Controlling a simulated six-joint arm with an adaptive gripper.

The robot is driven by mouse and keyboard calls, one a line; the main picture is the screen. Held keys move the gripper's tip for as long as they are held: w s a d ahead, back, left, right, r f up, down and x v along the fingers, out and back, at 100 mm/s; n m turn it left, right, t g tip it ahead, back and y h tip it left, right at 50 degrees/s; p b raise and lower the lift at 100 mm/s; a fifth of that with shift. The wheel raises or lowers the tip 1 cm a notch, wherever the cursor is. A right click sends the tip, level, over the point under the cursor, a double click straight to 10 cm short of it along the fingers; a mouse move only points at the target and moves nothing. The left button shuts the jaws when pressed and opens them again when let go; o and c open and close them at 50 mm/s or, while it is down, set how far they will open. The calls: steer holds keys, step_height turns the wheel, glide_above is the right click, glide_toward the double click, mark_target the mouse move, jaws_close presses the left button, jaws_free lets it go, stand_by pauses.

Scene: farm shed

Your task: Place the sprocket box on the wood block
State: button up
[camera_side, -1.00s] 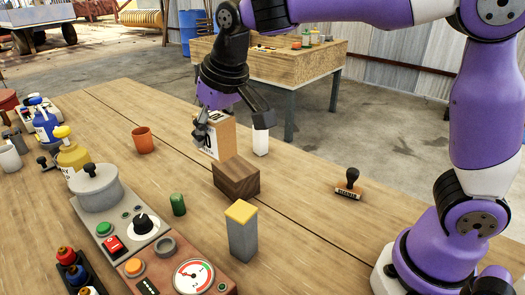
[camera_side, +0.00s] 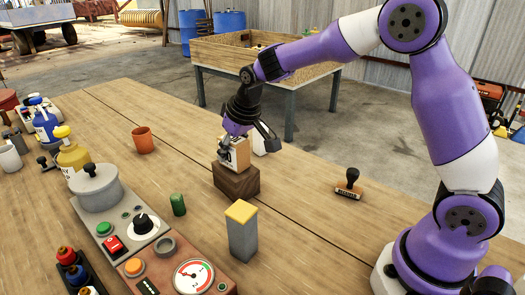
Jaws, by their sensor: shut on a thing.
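The sprocket box (camera_side: 241,156) is a small tan carton with a pale, dark-lettered label face. It stands about upright over the wood block (camera_side: 237,182), a dark brown block on the table. The box's lower edge meets the block's top in the picture; I cannot tell whether it rests there or hangs just above. My gripper (camera_side: 238,148) points down from above and is shut on the box, with a finger on either side. The fingers hide part of the label and the box's upper part.
A grey post with a yellow top (camera_side: 242,230) stands in front of the block. A green cylinder (camera_side: 178,204), control panel (camera_side: 135,240) and orange cup (camera_side: 143,140) are left. A stamp (camera_side: 348,186) is right, with bare table around it.

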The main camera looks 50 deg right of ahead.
steer(key=shift+f, duration=0.1)
steer(key=o, duration=1.2)
steer(key=shift+r, duration=0.45)
steer(key=s+v, duration=0.1)
steer(key=v, duration=1.1)
steer(key=shift+t, duration=0.5)
steer(key=s+f, duration=0.1)
steer(key=s, duration=0.4)
steer(key=s+f, duration=0.1)
steer(key=s, duration=0.5)
steer(key=s+f, duration=0.1)
steer(key=s, duration=0.4)
steer(key=shift+s+d+f, duration=0.2)
steer(key=shift+s+d, duration=0.05)
steer(key=shift+s, duration=0.15)
